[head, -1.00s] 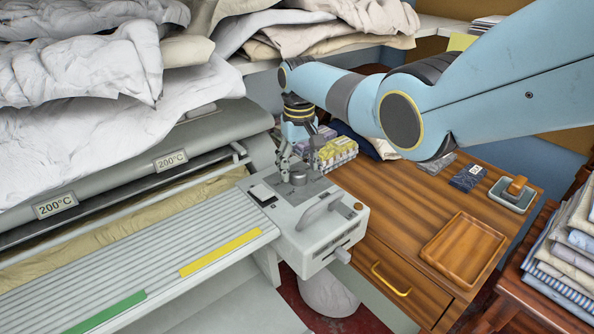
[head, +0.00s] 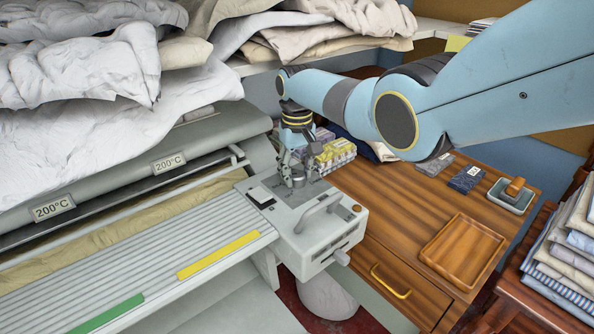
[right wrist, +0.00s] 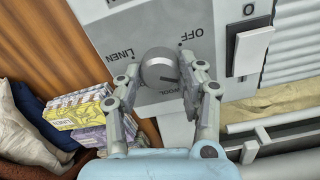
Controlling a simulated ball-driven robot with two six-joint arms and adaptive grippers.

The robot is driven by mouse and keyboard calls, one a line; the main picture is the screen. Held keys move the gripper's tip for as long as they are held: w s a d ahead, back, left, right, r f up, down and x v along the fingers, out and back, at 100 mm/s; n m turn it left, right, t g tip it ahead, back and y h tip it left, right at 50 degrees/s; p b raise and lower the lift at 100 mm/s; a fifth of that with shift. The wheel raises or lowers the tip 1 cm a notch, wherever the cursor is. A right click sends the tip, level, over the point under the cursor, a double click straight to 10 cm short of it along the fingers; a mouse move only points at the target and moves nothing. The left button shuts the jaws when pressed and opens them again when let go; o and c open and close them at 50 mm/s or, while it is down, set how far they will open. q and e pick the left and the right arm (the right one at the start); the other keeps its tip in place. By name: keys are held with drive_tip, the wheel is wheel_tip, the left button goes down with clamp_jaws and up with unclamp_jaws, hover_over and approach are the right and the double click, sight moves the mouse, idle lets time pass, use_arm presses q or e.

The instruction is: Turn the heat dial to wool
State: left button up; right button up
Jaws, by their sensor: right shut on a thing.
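The heat dial (right wrist: 158,70) is a round grey knob on the ironer's control panel (right wrist: 135,30). In the right wrist view, LINEN is printed to its upper left, OFF to its upper right, and a partly hidden word ending in OOL below it. A dark mark shows on the knob's lower right; I cannot tell its exact setting. My right gripper (right wrist: 161,65) is shut on the heat dial, one finger on each side. In the head view my right gripper (head: 297,178) points down onto the panel and largely hides the dial. My left gripper is not in view.
A black-and-white rocker switch (right wrist: 247,50) and a raised handle (head: 320,212) are on the control unit. Patterned boxes (head: 334,152) stand close behind the gripper. A wooden cabinet (head: 400,200) with a tray (head: 464,250) is to the right. White linen (head: 110,130) is heaped at left.

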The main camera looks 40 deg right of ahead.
drive_tip(key=shift+n, duration=0.3)
drive_tip(key=n+p, duration=0.1)
drive_tip(key=n, duration=0.3)
drive_tip(key=shift+n, duration=0.3)
drive_tip(key=n, duration=1.2)
drive_tip(key=shift+n, duration=0.3)
drive_tip(key=n, duration=0.5)
drive_tip(key=shift+n, duration=0.4)
drive_tip(key=o, duration=1.1)
drive_tip(key=shift+o, duration=0.2)
drive_tip(key=shift+r, duration=0.1)
